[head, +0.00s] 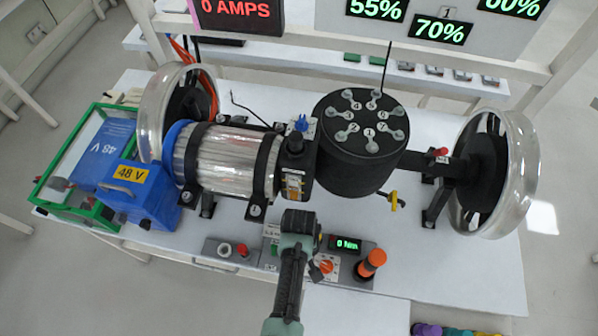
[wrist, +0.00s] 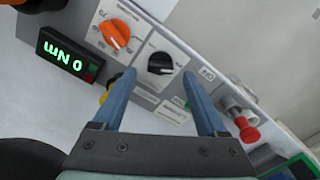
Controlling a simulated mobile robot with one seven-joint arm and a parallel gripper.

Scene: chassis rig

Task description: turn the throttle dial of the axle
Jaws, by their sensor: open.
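The control panel on the bench's front edge carries two dials. One has an orange knob (wrist: 115,34) on a white scale plate; it also shows in the head view (head: 321,268). The other has a black knob (wrist: 160,64) on a white scale plate. The labels are too small to tell which is the throttle dial. My gripper (wrist: 158,77) is open and empty. In the wrist view its blue-grey fingertips lie either side of the black knob, apparently without touching. In the head view my gripper (head: 298,228) hides the black knob.
A green "0 Nm" display (wrist: 62,56) is beside the dials. A red knob (wrist: 246,130) stands out on the other side. An orange-topped lever (head: 372,262) rises right of the display. The motor (head: 225,158) and black drum (head: 352,165) stand behind.

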